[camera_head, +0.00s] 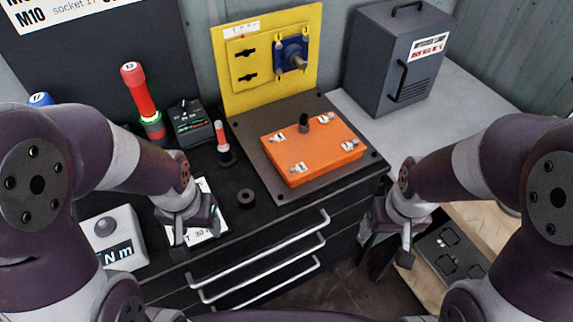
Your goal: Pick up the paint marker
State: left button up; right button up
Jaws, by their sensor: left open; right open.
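A small marker with a red top and a pale band (222,137), which looks like the paint marker, stands upright in a round black holder (227,158) on the dark bench top. My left gripper (196,238) is open and points down near the bench's front edge, over a white printed sheet. It is apart from the marker, nearer to me and a little to the left. My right gripper (384,252) is open and empty, in front of the bench to the right, far from the marker.
A red-handled tool marked 13 (141,95) and a dark device (191,123) stand left of the marker. A black ring (246,197) lies in front. An orange box (313,148) sits on a dark plate before a yellow panel (232,70). A grey cabinet (385,55) stands right.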

aim_at(223, 146)
jog(key=i+l+u, duration=0.15)
jog(key=l, duration=0.15)
jog(key=i+l+u, duration=0.1)
jog(key=l, duration=0.25)
jog(key=i+l+u, duration=0.15)
jog(key=l, duration=0.2)
jog(key=i+l+u, duration=0.15)
jog(key=l, duration=0.2)
